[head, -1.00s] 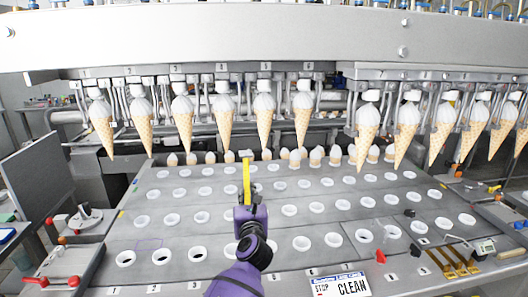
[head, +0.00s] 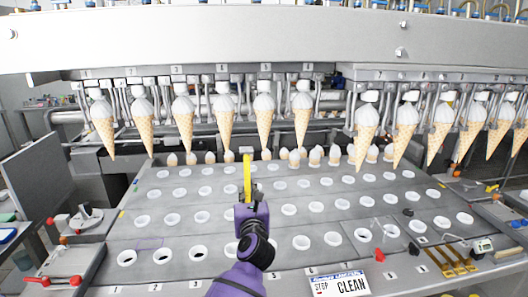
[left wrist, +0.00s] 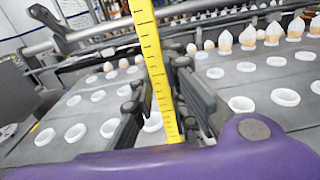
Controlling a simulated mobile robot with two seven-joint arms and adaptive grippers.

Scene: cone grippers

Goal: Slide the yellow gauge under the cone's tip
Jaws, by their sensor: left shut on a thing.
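The yellow gauge (head: 247,178) is a thin strip standing up from my left gripper (head: 248,204), which is shut on its lower part. In the left wrist view the gauge (left wrist: 157,70) shows black ruler marks and runs up between the two dark fingers (left wrist: 172,118), leaning a little; its top is out of that picture. In the head view its top lies between the tips of the waffle cone under label 4 (head: 226,130) and the cone under label 5 (head: 264,125), slightly lower in the picture. I cannot tell the depth gap or any contact. My right gripper is not in view.
Several cones hang point down from the machine's holders. A grey plate (head: 215,233) with rows of white rings (head: 289,209) lies below. Small cones (head: 294,160) stand along its back. A "CLEAN" sign (head: 340,285) is at the front, brass parts (head: 458,262) at front right.

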